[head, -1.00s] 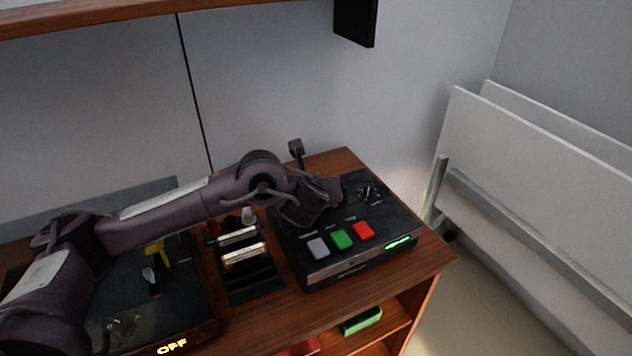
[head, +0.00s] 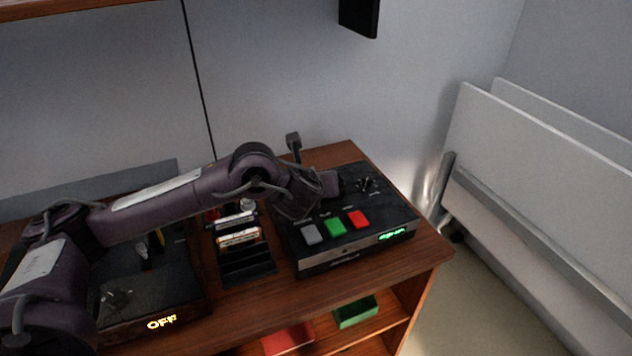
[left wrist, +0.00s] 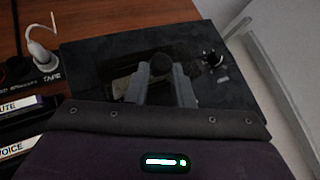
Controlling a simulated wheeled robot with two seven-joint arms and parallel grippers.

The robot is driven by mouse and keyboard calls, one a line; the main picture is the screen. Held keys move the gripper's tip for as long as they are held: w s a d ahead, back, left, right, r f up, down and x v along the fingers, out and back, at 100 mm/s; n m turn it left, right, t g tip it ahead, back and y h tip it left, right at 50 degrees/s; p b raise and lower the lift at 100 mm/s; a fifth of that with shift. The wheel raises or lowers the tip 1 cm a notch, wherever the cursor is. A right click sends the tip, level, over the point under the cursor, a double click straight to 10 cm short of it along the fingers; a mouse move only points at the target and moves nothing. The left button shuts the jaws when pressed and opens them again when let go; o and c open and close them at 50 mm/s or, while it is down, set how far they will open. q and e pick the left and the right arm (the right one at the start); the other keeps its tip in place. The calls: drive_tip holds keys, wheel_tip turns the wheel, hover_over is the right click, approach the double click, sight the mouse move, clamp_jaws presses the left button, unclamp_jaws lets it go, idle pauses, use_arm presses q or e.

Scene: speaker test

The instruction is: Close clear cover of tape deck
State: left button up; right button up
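The tape deck (head: 350,255) is a black box with grey, green and red buttons and a lit green display, at the right end of the wooden cabinet. My left gripper (head: 335,184) reaches over its top from the left. In the left wrist view, the gripper's two fingers (left wrist: 163,78) stand apart over the deck's top (left wrist: 90,60). My right gripper is not in view.
A cassette rack (head: 248,272) stands left of the deck. Another black unit (head: 150,290) with a lit orange display is farther left, partly under my arm. A white plug (left wrist: 42,55) is beside the deck. White panels (head: 550,180) lean at the right.

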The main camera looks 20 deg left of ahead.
use_arm(q)
drive_tip(key=o, duration=0.4)
drive_tip(key=shift+s+d+f, duration=0.2)
drive_tip(key=shift+d+f, duration=0.15)
drive_tip(key=shift+f, duration=0.3)
drive_tip(key=shift+a, duration=0.1)
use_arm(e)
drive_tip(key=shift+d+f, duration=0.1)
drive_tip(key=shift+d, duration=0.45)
use_arm(q)
drive_tip(key=p+v, duration=0.1)
drive_tip(key=v, duration=0.1)
drive_tip(key=p+v, duration=0.2)
drive_tip(key=v, duration=0.1)
drive_tip(key=r+p+v, duration=0.1)
drive_tip(key=v, duration=0.2)
drive_tip(key=shift+w+r+p, duration=0.1)
drive_tip(key=shift+w+p, duration=0.2)
drive_tip(key=shift+p, duration=0.05)
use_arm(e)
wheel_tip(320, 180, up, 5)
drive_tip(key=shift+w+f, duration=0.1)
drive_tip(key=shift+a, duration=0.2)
